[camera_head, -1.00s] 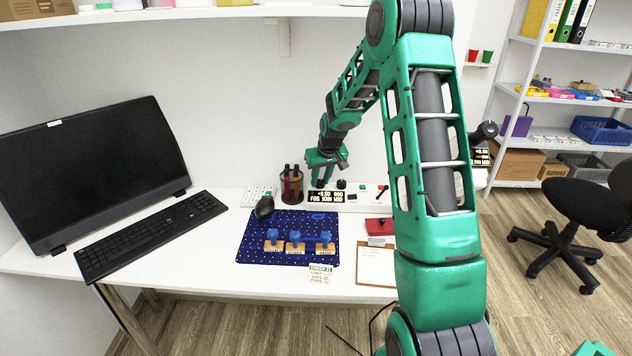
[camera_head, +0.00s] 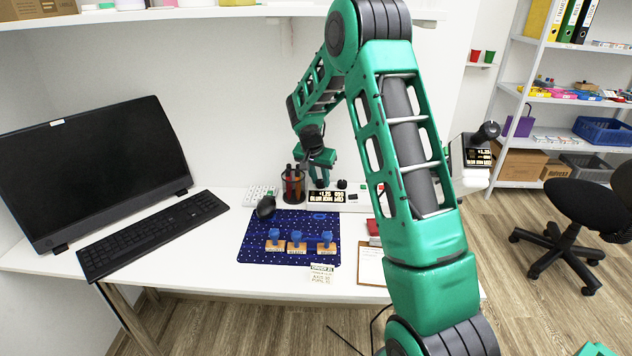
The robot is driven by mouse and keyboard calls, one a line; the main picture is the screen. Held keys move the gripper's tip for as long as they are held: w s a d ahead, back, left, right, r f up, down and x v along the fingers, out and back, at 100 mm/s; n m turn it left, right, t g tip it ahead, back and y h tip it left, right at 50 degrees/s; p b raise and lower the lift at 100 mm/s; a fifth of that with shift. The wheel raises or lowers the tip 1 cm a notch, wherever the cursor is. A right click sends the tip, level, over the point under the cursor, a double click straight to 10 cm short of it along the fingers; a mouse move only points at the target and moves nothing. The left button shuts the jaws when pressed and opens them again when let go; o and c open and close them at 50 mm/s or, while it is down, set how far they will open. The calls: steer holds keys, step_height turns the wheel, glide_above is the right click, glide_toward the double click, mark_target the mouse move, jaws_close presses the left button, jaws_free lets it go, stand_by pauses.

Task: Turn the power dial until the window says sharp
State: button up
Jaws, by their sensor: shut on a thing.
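A white control panel (camera_head: 378,207) stands at the back of the desk. Its dark window (camera_head: 326,197) shows small yellow text, which seems to read "+1.25 090" above "BLUR" and two more short words. My gripper (camera_head: 320,181) points down at the panel's left part, just behind the window. It is shut on a knob, apparently the power dial, which its fingers mostly hide. Another black knob (camera_head: 342,184) is just right of my gripper. A second screen (camera_head: 479,152) on a device at the right shows similar text, partly too small to read.
A blue mat (camera_head: 262,222) with several blue-handled stamps lies in front. A clipboard (camera_head: 371,264), monitor (camera_head: 90,170) and keyboard (camera_head: 150,235) are also on the desk. A shelf (camera_head: 230,13) hangs above.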

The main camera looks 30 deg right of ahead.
steer(key=shift+m, duration=0.3)
steer(key=o, duration=0.8)
steer(key=v, duration=1)
steer(key=shift+a+r, duration=0.25)
steer(key=shift+r, duration=0.1)
